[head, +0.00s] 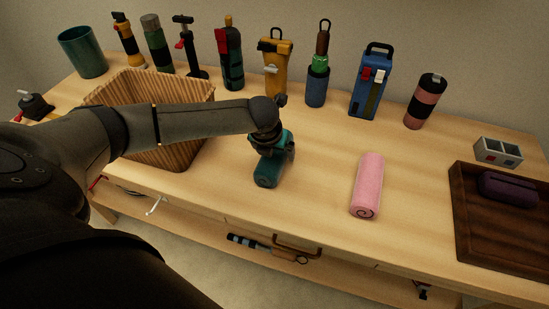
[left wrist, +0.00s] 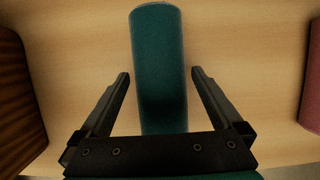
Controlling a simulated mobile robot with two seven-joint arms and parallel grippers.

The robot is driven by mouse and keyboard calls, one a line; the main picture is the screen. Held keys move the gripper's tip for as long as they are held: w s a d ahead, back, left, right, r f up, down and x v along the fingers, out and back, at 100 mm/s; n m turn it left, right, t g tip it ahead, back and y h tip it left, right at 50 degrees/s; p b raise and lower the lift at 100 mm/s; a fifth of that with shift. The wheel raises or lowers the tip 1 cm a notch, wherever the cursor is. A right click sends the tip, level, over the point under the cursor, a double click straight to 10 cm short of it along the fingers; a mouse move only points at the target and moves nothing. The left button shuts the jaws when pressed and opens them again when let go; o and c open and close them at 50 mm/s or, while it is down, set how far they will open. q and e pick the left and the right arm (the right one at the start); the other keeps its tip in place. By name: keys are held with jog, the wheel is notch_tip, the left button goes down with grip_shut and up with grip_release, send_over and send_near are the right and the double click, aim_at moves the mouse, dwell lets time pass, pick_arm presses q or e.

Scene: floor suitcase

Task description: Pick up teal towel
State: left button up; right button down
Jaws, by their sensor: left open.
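The teal towel (head: 267,172) is a rolled cylinder lying on the wooden table, to the left of a pink rolled towel. My left gripper (head: 274,152) is above it and covers part of it in the head view. In the left wrist view the teal towel (left wrist: 160,70) runs between the two spread fingers of the left gripper (left wrist: 160,76), with a gap on each side. The left gripper is open and holds nothing. The towel's near end is hidden behind the gripper's palm in the wrist view. My right gripper is not in view.
A wicker basket (head: 190,148) stands left of the towel, partly behind my left arm. The pink towel (head: 367,185) lies to the right. A dark wooden tray (head: 470,235) holds a purple rolled item (head: 508,187). Several bottles and tools line the back.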

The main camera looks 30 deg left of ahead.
pick_arm(q)
jog(key=c, duration=1.4)
